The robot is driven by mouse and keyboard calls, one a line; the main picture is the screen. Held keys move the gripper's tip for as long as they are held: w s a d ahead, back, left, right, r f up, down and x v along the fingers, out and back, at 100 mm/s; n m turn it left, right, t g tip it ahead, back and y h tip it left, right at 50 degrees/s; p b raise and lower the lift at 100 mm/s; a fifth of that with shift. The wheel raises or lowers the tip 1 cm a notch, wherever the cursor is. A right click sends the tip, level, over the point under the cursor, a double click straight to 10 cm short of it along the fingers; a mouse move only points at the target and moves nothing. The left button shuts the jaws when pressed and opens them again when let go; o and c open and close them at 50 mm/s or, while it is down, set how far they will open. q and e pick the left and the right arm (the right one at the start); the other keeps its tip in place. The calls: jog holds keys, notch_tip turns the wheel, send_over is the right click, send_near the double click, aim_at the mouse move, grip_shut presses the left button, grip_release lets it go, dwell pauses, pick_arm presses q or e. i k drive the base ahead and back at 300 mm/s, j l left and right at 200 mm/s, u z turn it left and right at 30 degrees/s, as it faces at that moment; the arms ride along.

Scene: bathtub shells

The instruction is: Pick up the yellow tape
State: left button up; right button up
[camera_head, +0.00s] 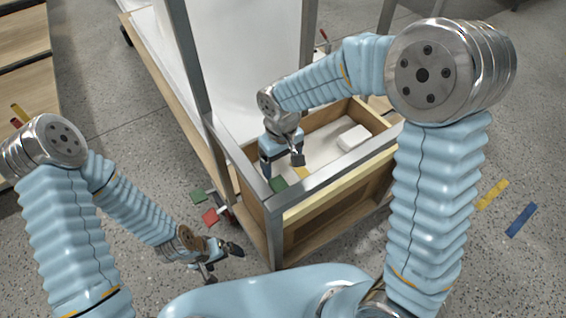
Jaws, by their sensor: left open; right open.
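A small yellow piece (302,173) shows inside the open wooden drawer-like box (350,108), just below my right gripper (282,166). My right gripper is open, points down into the box's near left corner and appears empty. Whether it touches the yellow piece cannot be told. A longer yellow strip (491,195) lies on the floor at the right, apart from both grippers. My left gripper (222,262) is open and empty, low at the lower middle, left of the wooden frame's corner post.
A white block (353,138) lies in the box, and a green piece (278,184) is at its near left corner. Metal posts (187,55) and a rail (335,174) edge the box. Red (211,217) and green (199,197) pieces lie left; a blue strip (521,220) lies right.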

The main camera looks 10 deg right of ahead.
aim_at(302, 172)
jog(key=i+j+z, duration=0.1)
jog(key=j+z, duration=1.05)
jog(key=i+j, duration=0.05)
jog(key=j, duration=0.05)
